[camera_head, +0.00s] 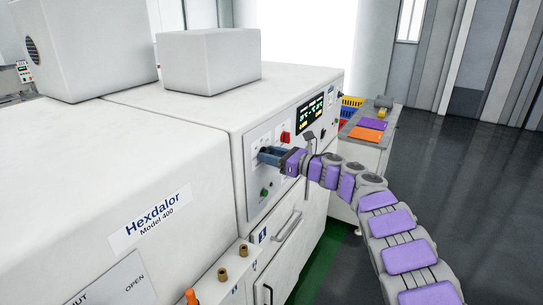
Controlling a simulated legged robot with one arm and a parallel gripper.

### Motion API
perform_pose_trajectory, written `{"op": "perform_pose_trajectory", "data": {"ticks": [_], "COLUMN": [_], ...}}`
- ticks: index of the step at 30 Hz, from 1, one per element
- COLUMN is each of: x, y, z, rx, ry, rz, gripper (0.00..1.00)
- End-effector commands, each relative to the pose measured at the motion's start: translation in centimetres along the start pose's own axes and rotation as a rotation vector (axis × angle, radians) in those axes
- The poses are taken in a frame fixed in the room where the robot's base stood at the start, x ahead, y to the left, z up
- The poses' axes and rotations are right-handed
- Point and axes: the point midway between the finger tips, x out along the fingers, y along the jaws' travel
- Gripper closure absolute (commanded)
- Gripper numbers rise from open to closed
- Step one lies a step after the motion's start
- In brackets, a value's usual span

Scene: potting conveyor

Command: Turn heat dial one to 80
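A white machine carries a grey control panel (256,197) on its right-facing side. A dark display (312,109) with small green and yellow digits sits higher up on that side; the digits are too small to read. A red knob (285,138) and a green button (264,193) show on the panel. My gripper (264,156) reaches the panel from the right, with its blue fingers at the panel's face, left of and below the red knob. The fingers cover whatever dial is there. I cannot tell whether they are closed on it.
A side table (365,140) with purple and orange pads stands behind my arm. The dark floor at right is clear.

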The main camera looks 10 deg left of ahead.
Motion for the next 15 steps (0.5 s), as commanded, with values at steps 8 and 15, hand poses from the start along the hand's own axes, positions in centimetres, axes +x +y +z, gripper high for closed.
{"op": "perform_pose_trajectory", "data": {"ticks": [8, 15], "x": [0.0, -0.02], "y": [-0.05, -0.09], "z": [0.0, 0.03], "rx": [0.0, 0.011], "ry": [0.0, 0.0], "rz": [-0.001, -0.001], "gripper": [0.81, 0.86]}}
